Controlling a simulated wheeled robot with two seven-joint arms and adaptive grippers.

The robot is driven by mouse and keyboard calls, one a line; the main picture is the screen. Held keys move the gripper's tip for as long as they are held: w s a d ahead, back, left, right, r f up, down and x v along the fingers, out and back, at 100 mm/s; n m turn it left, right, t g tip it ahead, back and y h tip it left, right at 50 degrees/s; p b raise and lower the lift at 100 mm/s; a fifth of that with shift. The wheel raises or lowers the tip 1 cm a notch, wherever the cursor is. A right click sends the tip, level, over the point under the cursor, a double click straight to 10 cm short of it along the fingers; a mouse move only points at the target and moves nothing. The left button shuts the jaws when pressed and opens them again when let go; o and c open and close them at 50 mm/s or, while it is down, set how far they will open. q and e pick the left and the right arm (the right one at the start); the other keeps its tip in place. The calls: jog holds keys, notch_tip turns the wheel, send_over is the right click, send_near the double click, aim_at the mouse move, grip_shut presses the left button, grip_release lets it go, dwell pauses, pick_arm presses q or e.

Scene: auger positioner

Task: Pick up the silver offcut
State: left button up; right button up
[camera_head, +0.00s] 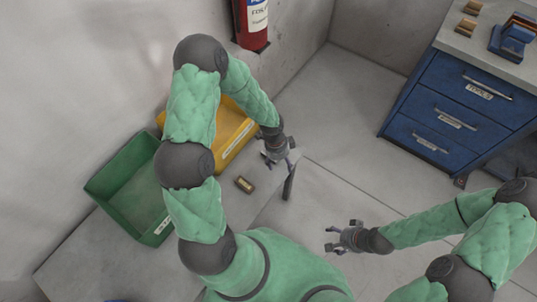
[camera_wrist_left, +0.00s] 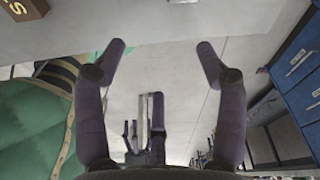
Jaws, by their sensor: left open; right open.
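I cannot clearly identify the silver offcut. My right gripper (camera_head: 335,238) is open and empty over the floor.
A green bin (camera_head: 112,172) and a yellow bin (camera_head: 243,132) stand on the left bench. A small brown block (camera_head: 244,184) lies near them. A blue drawer cabinet (camera_head: 455,105) stands at the right. A red extinguisher (camera_head: 252,25) is at the back. The floor between is clear.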

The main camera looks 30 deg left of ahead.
pick_arm(q)
jog(key=w+a+r+m+y, duration=0.2)
jog(key=w+a+r+m, duration=0.1)
jog(key=a+r+m, duration=0.3)
jog(key=shift+n, duration=0.3)
jog(key=f, duration=0.2)
jog(key=a+f+b, duration=0.1)
jog(key=f, duration=0.1)
jog(key=a+f, duration=0.1)
jog(key=f, duration=0.1)
jog(key=shift+w+f+b, duration=0.1)
jog(key=shift+f+b, duration=0.25)
jog(key=shift+b, duration=0.05)
jog(key=f+b, duration=0.1)
jog(key=f, duration=0.2)
jog(key=f+b, duration=0.1)
jog(key=shift+d+f+b, duration=0.15)
jog(key=shift+d+b, duration=0.15)
jog(key=shift+d, duration=0.1)
jog(key=shift+f, duration=0.45)
jog(key=shift+r, duration=0.1)
grip_shut()
